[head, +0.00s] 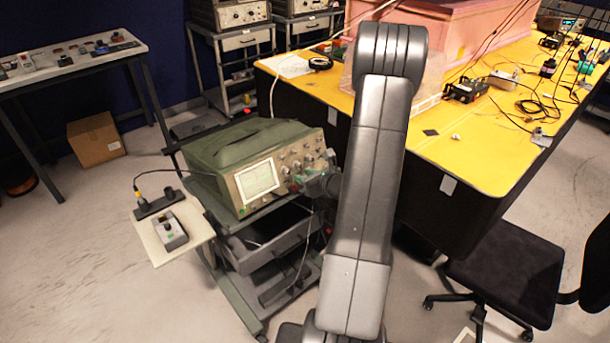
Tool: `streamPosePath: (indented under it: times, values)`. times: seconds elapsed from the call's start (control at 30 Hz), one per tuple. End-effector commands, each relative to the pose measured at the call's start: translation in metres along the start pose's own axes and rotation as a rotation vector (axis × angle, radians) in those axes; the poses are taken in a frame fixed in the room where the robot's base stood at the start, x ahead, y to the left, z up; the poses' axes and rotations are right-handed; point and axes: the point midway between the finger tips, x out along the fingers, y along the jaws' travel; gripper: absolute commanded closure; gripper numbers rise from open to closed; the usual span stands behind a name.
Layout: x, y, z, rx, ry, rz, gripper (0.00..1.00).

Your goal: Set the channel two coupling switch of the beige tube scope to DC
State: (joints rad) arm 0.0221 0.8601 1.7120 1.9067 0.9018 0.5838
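The tube scope (223,166) stands on a cart left of my arm in the head view. Its top is covered in green, and its beige front panel faces the lower right. Its screen (257,180) is lit pale. Knobs and switches (292,163) crowd the panel right of the screen. My gripper (302,184) is at the lower right of this panel, close to it or touching; I cannot tell which. Its fingers are small and dark, and their opening is not clear. The channel two coupling switch cannot be made out; the gripper and arm cover part of the panel.
The scope's cart (248,243) has lower shelves and a side board (157,243) with a small box (170,231). A yellow-topped table (470,150) with cables is to the right. A black chair (505,275) stands at lower right. Floor at lower left is clear.

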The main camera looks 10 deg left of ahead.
Motion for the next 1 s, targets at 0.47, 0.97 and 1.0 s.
streamPosePath:
  times: [0.47,0.97,1.0]
  values:
    - [0.004,0.0,0.0,0.0,0.0,0.0,0.99]
    - [0.004,-0.013,-0.001,0.0,-0.001,-0.001,1.0]
    - [0.004,-0.013,0.0,0.001,-0.001,-0.002,1.0]
